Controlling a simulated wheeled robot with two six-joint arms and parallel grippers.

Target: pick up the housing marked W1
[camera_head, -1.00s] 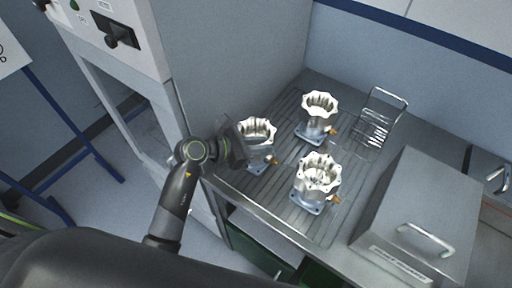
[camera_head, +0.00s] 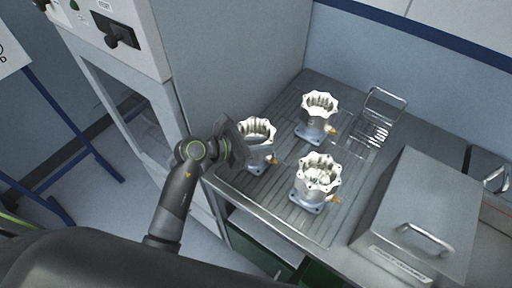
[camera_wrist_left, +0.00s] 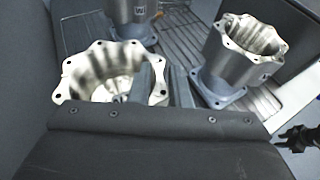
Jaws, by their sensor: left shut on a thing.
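Three silvery housings with scalloped rims and blue-grey bases stand upright on the ribbed metal bench. They are the left one (camera_head: 260,130), the back one (camera_head: 318,104) and the front one (camera_head: 318,172). My left gripper (camera_head: 241,146) is at the left housing's near-left side. In the left wrist view its fingers (camera_wrist_left: 166,84) are shut on the rim wall of this housing (camera_wrist_left: 88,72). The back housing (camera_wrist_left: 132,14) there bears a mark starting with W; its digit is unclear. The mark on the other housing (camera_wrist_left: 240,55) is too small to read. No mark shows on the held housing.
A wire rack (camera_head: 375,125) stands at the back right of the bench (camera_head: 285,215). A grey metal box with a handle (camera_head: 415,215) stands to the right. A tall cabinet (camera_head: 235,60) rises at the left. A dark gripper-like part (camera_wrist_left: 295,138) shows at right in the wrist view.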

